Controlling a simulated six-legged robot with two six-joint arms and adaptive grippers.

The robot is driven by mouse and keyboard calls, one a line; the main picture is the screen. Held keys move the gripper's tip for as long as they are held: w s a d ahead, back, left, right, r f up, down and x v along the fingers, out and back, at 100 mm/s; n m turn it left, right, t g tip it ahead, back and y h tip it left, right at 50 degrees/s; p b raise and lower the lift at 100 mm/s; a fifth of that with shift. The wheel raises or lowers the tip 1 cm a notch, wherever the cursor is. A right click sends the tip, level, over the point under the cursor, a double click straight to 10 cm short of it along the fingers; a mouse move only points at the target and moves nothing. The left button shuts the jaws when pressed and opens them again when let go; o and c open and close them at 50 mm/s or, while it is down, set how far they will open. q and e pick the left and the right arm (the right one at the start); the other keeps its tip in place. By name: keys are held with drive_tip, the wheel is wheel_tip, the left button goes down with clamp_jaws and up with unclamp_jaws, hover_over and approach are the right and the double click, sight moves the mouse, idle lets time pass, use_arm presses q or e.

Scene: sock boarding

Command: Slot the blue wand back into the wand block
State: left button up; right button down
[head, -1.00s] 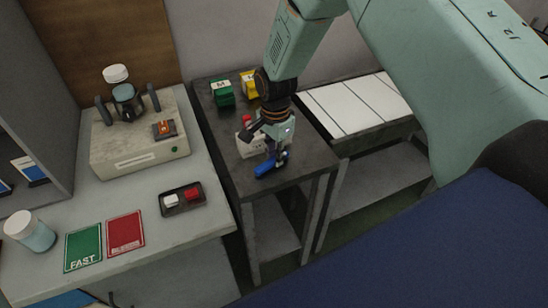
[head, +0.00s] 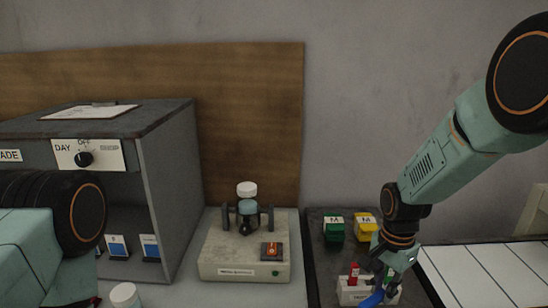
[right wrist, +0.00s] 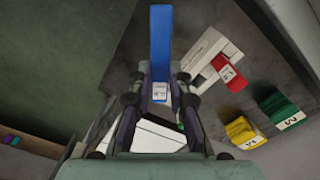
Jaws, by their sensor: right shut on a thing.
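The blue wand (head: 374,298) is in my right gripper (head: 386,285). In the right wrist view the blue wand (right wrist: 160,45) stretches up from between the fingers of my right gripper (right wrist: 160,108), with a small white label near the grip. The white wand block (head: 350,293) stands on the dark table right beside this gripper, with a red wand (head: 354,271) in it. In the right wrist view the block (right wrist: 208,50) lies to the right of the blue wand, apart from it in the picture. My left arm shows at the left edge, but its gripper is out of view.
A green block (head: 334,230) and a yellow block (head: 366,228) stand behind the wand block on the dark table (head: 325,258). A beige device (head: 235,262) with a capped flask is to the left. A grey cabinet (head: 165,190) with a dial stands farther left.

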drive_tip(key=s+a+n+b, duration=0.6)
drive_tip(key=s+n, duration=0.3)
drive_tip(key=n, duration=0.3)
drive_tip(key=shift+a+b, duration=0.4)
drive_tip(key=shift+a, duration=0.35)
